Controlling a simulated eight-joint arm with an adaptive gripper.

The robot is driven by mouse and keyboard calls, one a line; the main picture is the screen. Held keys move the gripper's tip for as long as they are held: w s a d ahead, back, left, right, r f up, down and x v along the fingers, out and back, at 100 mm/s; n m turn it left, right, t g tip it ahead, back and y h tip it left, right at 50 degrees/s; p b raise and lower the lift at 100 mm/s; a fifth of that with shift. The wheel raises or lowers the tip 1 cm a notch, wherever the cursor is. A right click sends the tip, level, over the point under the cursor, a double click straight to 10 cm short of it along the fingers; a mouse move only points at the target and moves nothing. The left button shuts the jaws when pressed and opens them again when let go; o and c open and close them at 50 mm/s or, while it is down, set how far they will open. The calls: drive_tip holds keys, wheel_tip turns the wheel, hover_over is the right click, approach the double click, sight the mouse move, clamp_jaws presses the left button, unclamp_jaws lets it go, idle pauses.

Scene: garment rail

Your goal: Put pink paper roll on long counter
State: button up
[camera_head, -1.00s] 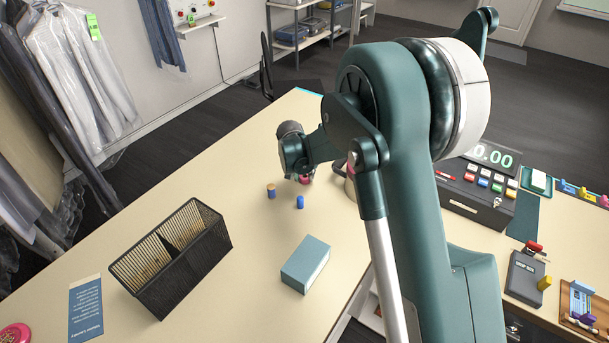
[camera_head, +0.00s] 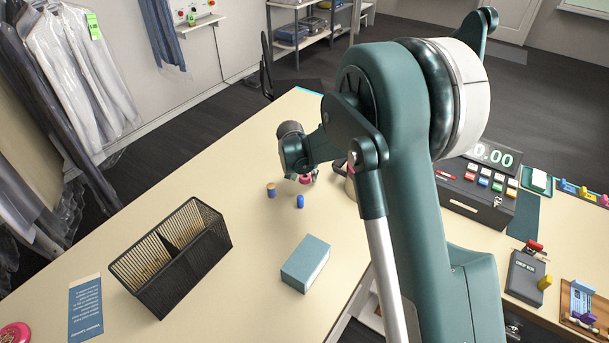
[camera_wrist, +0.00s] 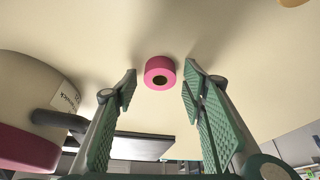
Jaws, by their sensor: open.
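The pink paper roll (camera_wrist: 160,72) is a short pink ring with a dark core. In the wrist view it sits on the pale counter top, between and just beyond my fingertips. In the head view a bit of pink (camera_head: 306,179) shows below my wrist. My gripper (camera_wrist: 160,84) is open, one finger on each side of the roll, with a gap to both. The long counter (camera_head: 235,290) is the cream top running across the left and middle.
A black mesh basket (camera_head: 172,258) and a blue-grey box (camera_head: 306,264) stand nearer. A labelled container with a pink part (camera_wrist: 30,120) is left in the wrist view.

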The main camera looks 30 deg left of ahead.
drive_tip(key=shift+r, duration=0.15)
drive_tip(key=v, duration=1.2)
drive_tip(key=shift+d, duration=0.1)
idle(0.9)
drive_tip(key=w+d+r, duration=0.2)
drive_tip(key=d+r, duration=0.4)
drive_tip(key=d, duration=0.5)
drive_tip(key=w+d+r, duration=0.2)
drive_tip(key=d+r, duration=0.4)
drive_tip(key=d, duration=0.5)
drive_tip(key=s+d+r+m+t, duration=0.15)
drive_tip(key=d+r, duration=0.25)
drive_tip(key=d, duration=0.6)
drive_tip(key=s+d+r+n+g, duration=0.1)
drive_tip(key=s+d+r, duration=0.15)
drive_tip(key=d, duration=0.65)
drive_tip(key=s+d+r+t, duration=0.1)
drive_tip(key=s+d+r, duration=0.1)
drive_tip(key=s+d, duration=0.5)
drive_tip(key=s+d+r, duration=0.1)
drive_tip(key=s+d, duration=0.2)
drive_tip(key=d, duration=0.8)
drive_tip(key=s+d+f+m+t, duration=0.1)
drive_tip(key=s+d+f, duration=0.3)
drive_tip(key=s+d, duration=0.8)
drive_tip(key=shift+s+d+m+h, duration=0.3)
drive_tip(key=shift+s+m+h, duration=0.1)
drive_tip(key=shift+s, duration=0.35)
